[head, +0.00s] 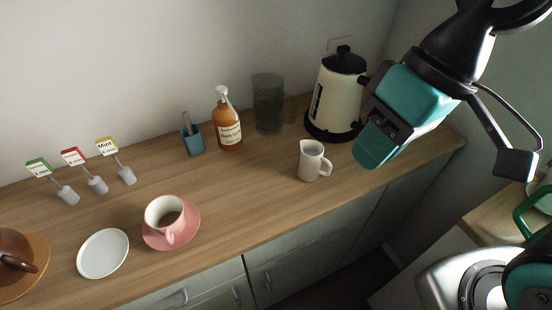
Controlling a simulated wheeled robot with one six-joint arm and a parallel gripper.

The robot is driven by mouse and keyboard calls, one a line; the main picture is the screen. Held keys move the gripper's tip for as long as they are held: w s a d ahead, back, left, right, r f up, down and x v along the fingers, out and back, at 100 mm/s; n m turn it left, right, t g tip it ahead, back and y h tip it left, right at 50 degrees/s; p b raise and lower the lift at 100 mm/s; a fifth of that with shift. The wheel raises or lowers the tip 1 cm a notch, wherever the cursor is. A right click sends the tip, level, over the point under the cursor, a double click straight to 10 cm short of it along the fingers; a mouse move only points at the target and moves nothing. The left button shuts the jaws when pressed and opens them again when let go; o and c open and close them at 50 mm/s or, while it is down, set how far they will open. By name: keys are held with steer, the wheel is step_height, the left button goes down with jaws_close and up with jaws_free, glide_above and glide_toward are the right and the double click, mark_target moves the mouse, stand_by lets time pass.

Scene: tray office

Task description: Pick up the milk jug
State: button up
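The milk jug (311,163) is a small white jug with a spout and a handle on its right side. It stands upright on the wooden counter (250,205), near the front edge and in front of the kettle. My gripper (374,148), teal and black, hangs at the upper right, to the right of the jug and apart from it in the picture. Its fingers show only from the side and back, so I cannot tell whether they are open or shut.
A cream and black kettle (336,98) stands behind the jug, close to my gripper. A grey glass vase (268,105), an amber pump bottle (228,134) and a blue cup (193,142) stand leftward. A pink saucer (190,223) bears a cup (161,213); a white plate (103,254) lies left.

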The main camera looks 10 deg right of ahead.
steer(key=w+d+f+m+h, duration=0.1)
steer(key=w+f+m, duration=0.2)
steer(key=w+m, duration=0.4)
steer(key=m+h+b, duration=0.2)
steer(key=m+h, duration=0.1)
steer(key=m, duration=0.4)
glide_above(331, 166)
step_height(331, 166, down, 5)
steer(key=f, duration=0.3)
steer(key=f+p, duration=0.1)
steer(key=f, duration=0.7)
steer(key=shift+w+d, duration=0.15)
steer(key=shift+d, duration=0.1)
steer(key=shift+a+f+p, duration=0.2)
steer(key=shift+f+p, duration=0.8)
steer(key=shift+f, duration=2)
steer(key=shift+c, duration=0.4)
jaws_close()
